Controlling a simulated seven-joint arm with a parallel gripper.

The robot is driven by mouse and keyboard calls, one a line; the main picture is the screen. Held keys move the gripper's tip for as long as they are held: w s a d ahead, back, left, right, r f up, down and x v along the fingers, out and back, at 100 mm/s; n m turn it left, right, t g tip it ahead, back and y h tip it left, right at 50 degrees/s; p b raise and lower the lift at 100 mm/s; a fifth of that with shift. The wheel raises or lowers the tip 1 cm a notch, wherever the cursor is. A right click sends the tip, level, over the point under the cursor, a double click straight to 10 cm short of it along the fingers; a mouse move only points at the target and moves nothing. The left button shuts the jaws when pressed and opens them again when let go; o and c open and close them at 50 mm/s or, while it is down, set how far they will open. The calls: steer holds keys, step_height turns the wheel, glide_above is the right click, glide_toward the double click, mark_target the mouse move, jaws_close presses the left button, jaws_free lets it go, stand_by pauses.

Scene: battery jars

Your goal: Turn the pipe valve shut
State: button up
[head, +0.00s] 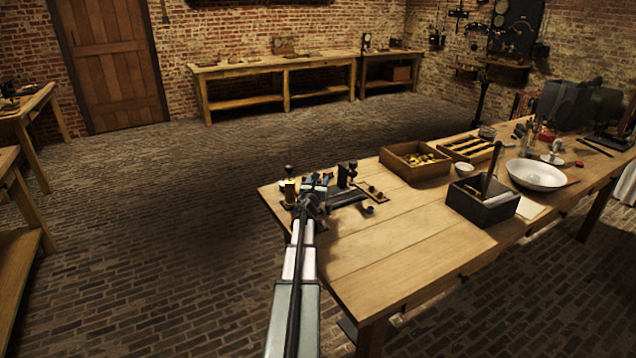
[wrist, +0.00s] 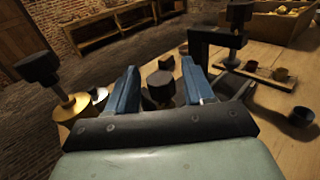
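My gripper (wrist: 160,72) reaches over the near left corner of the workbench, and its two blue fingers stand apart in the wrist view. In the head view my gripper (head: 314,190) is small and partly hidden by my arm. A dark round knob-like piece (wrist: 161,90) shows between the fingers, with a gap visible on each side. I cannot tell for sure whether it is the pipe valve. A brass fitting with a black knob on a stem (wrist: 58,84) stands left of the fingers; it also shows in the head view (head: 290,190).
A black upright clamp-like stand (wrist: 215,45) is right of the fingers. Beyond it lies a small board with cups (wrist: 258,73). A dark cup (wrist: 303,117) is at right. Wooden trays (head: 415,176), a black box (head: 470,207) and a white bowl (head: 537,178) stand farther right. The bench front is clear.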

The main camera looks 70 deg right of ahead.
steer(key=shift+a, duration=0.15)
steer(key=s+a, duration=0.1)
steer(key=a, duration=1.2)
steer(key=shift+a, duration=0.3)
